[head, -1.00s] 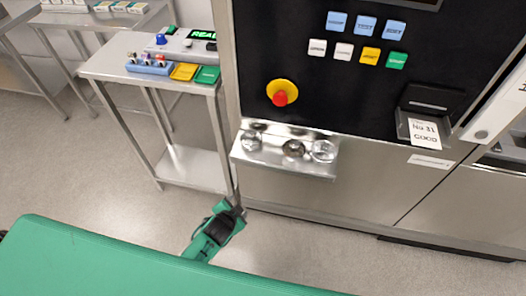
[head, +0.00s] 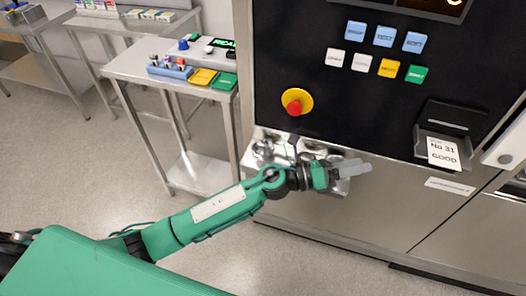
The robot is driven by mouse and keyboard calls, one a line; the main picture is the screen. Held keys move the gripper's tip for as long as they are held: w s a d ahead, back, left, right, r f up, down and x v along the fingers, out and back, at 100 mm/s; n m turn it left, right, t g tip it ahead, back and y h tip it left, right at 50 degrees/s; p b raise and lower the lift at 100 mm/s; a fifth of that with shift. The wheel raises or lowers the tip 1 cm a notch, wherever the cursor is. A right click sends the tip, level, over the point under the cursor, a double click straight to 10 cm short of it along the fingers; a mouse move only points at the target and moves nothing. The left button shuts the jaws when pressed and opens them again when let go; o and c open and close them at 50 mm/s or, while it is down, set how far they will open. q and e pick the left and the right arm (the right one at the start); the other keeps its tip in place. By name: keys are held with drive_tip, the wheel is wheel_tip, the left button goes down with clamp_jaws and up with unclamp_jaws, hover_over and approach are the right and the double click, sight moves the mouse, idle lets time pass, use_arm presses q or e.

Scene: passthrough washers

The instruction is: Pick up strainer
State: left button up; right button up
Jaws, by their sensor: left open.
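A small steel shelf (head: 283,137) on the machine front carries shiny metal bowl-like pieces. One piece (head: 262,150) shows at the shelf's left end. Another (head: 312,147) shows just behind my arm. I cannot tell for sure which piece is the strainer. My left gripper (head: 355,168) is over the right part of the shelf, its grey fingers pointing right. It is open, and nothing is seen held in it. The gripper and wrist hide much of the shelf's middle and right. My right gripper is out of view.
The machine's black panel with a red emergency button (head: 294,103) and coloured buttons rises behind the shelf. A card slot with a paper ticket (head: 443,153) is at the right. A side table (head: 138,66) with coloured trays stands at the left.

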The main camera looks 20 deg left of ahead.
use_arm(q)
drive_tip(key=s+d+f+m+g+y, duration=0.25)
drive_tip(key=s+m+g, duration=0.35)
drive_tip(key=m, duration=0.5)
drive_tip(key=m+t+y, duration=0.1)
drive_tip(key=m+y, duration=1.3)
drive_tip(key=y, duration=0.4)
approach(263, 142)
drive_tip(key=x, duration=0.5)
drive_tip(key=shift+w+f, duration=0.15)
drive_tip(key=shift+f, duration=0.05)
drive_tip(key=shift+p+x, duration=0.5)
drive_tip(key=shift+x, duration=0.75)
drive_tip(key=shift+f, duration=0.35)
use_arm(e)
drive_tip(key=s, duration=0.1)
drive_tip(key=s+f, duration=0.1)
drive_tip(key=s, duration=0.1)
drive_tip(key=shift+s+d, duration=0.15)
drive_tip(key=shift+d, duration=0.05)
use_arm(q)
clamp_jaws()
